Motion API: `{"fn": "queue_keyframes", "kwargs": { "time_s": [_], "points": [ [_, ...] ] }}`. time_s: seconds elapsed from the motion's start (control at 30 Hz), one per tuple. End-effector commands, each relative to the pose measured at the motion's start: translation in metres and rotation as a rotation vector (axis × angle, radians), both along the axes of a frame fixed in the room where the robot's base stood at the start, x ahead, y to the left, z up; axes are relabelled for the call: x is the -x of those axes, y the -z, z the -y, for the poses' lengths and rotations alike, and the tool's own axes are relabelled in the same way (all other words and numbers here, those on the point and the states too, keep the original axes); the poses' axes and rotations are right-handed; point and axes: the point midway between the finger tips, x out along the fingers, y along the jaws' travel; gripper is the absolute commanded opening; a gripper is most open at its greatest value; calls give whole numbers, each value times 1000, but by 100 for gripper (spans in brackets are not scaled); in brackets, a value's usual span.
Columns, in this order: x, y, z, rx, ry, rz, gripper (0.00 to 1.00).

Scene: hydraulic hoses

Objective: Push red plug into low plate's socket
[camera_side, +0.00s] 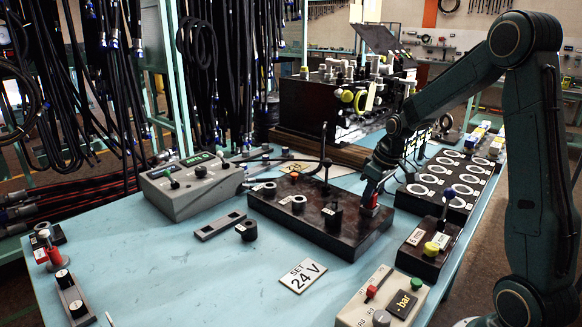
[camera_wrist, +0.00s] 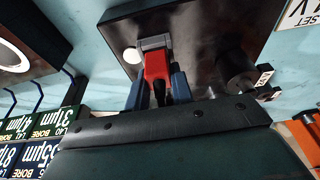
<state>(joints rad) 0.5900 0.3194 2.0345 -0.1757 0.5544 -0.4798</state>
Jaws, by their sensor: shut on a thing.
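The low plate (camera_side: 284,222) is a dark, thick block in the middle of the blue table, with ring-topped sockets at its left end. My gripper (camera_side: 371,194) is over its right end, pointing down. It is shut on the red plug (camera_side: 370,210), which is low at the plate's surface. In the wrist view the red plug (camera_wrist: 156,66) sits between the blue fingers of my gripper (camera_wrist: 157,88), its grey end toward the plate (camera_wrist: 200,30). A pale round spot (camera_wrist: 131,55) shows beside it. I cannot tell whether the plug is in a socket; the fingers and plug hide that spot.
A thin upright post (camera_side: 325,150) with a black hose stands behind the plate. A small box with a yellow knob (camera_side: 431,248) and a rack of white rings (camera_side: 444,180) stand right. A grey control box (camera_side: 190,187) stands left. The table around the 24 V card (camera_side: 302,276) is mostly clear.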

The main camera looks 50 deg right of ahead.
Motion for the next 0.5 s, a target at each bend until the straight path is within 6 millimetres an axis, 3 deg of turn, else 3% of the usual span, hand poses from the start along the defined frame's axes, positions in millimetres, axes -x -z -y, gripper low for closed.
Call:
{"fn": "queue_keyframes", "kwargs": {
  "time_s": [0.4,0.43,0.5],
  "points": [
    [0,7,0,0,0,0,1],
    [0,7,0,1,0,1,29],
    [0,7,0,0,0,0,43]
  ]
}}
